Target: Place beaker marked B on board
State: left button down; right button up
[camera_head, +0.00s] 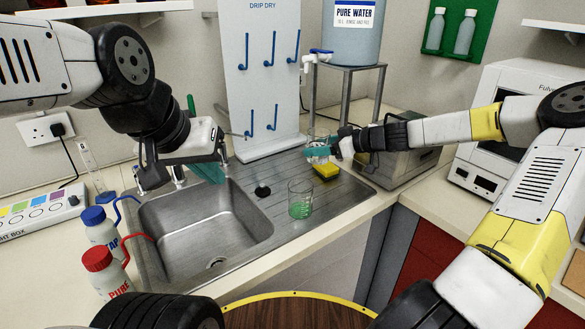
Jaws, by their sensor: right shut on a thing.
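A clear glass beaker (301,196) with green marking stands upright on the ribbed drainer right of the sink; I cannot read a letter on it. My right gripper (322,150) is shut behind it, above the drainer near a yellow sponge, around what looks like another clear glass vessel (318,132), mostly hidden by the fingers. A white board (262,100) headed "DRIP DRY", with several blue pegs, stands upright behind the drainer; its visible pegs are empty. My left gripper (185,172) is above the back left of the sink, its fingers apart, with nothing seen between them.
The steel sink (205,225) is empty. Blue-capped (100,228) and red-capped (104,270) wash bottles stand at its left. The yellow sponge (326,171) lies on the drainer. A "PURE WATER" tank (352,42) on a stand and a grey box (405,160) are behind my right gripper.

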notch_tip(320, 180, down, 10)
jog(key=shift+r, duration=0.25)
jog(key=shift+f, duration=0.15)
jog(key=o, duration=1.3)
